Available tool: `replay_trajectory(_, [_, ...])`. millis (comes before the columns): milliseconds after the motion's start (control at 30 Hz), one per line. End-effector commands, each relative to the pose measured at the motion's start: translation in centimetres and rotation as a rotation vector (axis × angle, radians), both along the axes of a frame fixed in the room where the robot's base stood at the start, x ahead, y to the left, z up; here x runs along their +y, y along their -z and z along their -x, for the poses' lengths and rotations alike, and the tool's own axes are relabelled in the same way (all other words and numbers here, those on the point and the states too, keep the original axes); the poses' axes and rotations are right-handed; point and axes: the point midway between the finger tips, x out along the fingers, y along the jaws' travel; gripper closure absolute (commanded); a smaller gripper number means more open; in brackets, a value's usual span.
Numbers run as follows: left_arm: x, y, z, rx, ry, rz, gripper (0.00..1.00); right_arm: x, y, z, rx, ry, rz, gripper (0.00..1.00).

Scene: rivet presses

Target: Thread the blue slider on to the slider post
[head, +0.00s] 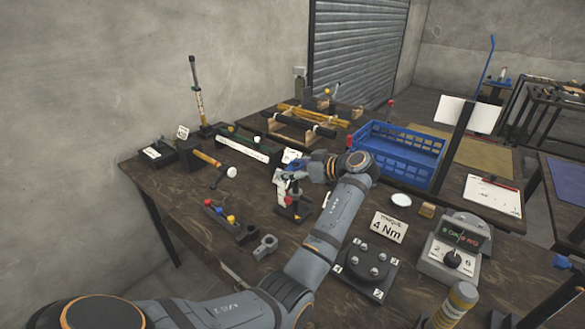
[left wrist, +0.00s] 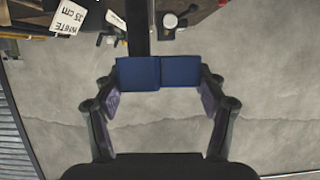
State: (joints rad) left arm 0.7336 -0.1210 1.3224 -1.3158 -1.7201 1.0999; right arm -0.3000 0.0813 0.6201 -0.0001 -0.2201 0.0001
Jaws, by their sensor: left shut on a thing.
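My left gripper (head: 291,170) is shut on the blue slider (head: 295,164) above the middle of the bench. In the left wrist view the slider (left wrist: 160,73) spans between the fingertips (left wrist: 160,76) as two blue blocks side by side. A dark straight bar (left wrist: 138,30) meets the slider's edge there; I cannot tell whether it is the slider post or passes behind. In the head view a slim upright post (head: 198,92) with a marked scale stands at the back left, apart from the gripper. My right gripper is not in view.
A blue crate (head: 400,155) stands right of the gripper. A yellow-handled hammer (head: 212,162) lies to the left, and a small rack with coloured knobs (head: 220,215) is in front. A "WHITE 35 cm" card (left wrist: 68,18) shows in the wrist view.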

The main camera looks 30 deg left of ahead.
Motion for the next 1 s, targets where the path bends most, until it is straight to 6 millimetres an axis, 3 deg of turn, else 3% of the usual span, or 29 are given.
replay_trajectory(1000, [0.0, 2.7, 0.0, 0.001, 0.000, 0.000, 0.54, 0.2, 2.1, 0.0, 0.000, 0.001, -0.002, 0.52])
